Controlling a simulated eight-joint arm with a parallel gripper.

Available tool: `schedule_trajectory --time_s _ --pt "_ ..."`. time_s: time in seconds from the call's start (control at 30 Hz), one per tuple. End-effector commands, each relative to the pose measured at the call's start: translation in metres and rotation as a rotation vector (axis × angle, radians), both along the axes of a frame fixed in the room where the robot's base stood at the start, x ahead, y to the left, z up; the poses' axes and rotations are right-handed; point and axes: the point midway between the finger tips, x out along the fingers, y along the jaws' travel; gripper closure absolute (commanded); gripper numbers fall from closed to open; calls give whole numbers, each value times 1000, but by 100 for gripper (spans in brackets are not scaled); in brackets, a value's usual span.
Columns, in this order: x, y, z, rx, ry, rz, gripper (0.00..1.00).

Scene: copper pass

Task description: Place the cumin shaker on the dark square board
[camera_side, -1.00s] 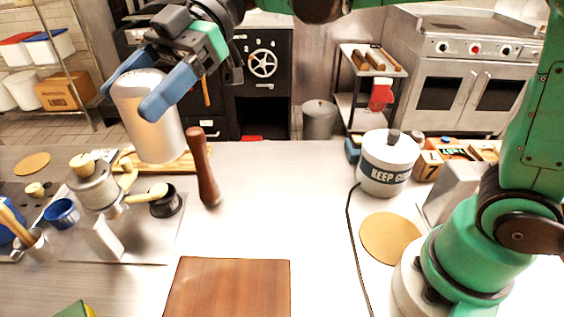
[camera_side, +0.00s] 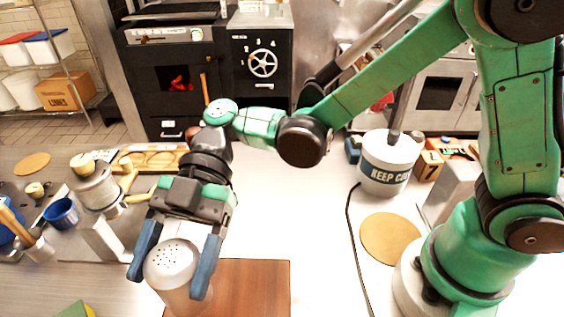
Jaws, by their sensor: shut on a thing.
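My gripper (camera_side: 176,268) points down toward the front of the counter, its blue fingers shut on a silver shaker (camera_side: 178,283) with a perforated domed top. The shaker stands about upright between the fingers, at the left part of the square brown wooden board (camera_side: 255,285). The shaker's lower end runs toward the bottom of the picture. I cannot tell whether it touches the board or hangs above it. No label shows on the shaker. My gripper and the shaker hide the board's left side.
A white "KEEP" pot (camera_side: 387,165) with a black cord stands right of the board, near a round cork mat (camera_side: 390,239). A metal portafilter-like machine (camera_side: 95,190) and a blue cup (camera_side: 62,212) stand at left. A green and yellow thing (camera_side: 75,310) lies front left. The middle counter is clear.

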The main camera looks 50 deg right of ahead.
Motion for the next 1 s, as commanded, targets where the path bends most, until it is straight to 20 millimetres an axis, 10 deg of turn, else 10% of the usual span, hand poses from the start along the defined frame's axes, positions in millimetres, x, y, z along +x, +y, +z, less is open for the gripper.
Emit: schedule_trajectory --time_s 0.5,0.93,0.97,1.0 --pt "0 0 -55 0 0 -1 87" --pt "0 0 -61 0 0 -1 87" --pt "0 0 -61 0 0 -1 24" --pt "0 0 -61 0 0 -1 13"
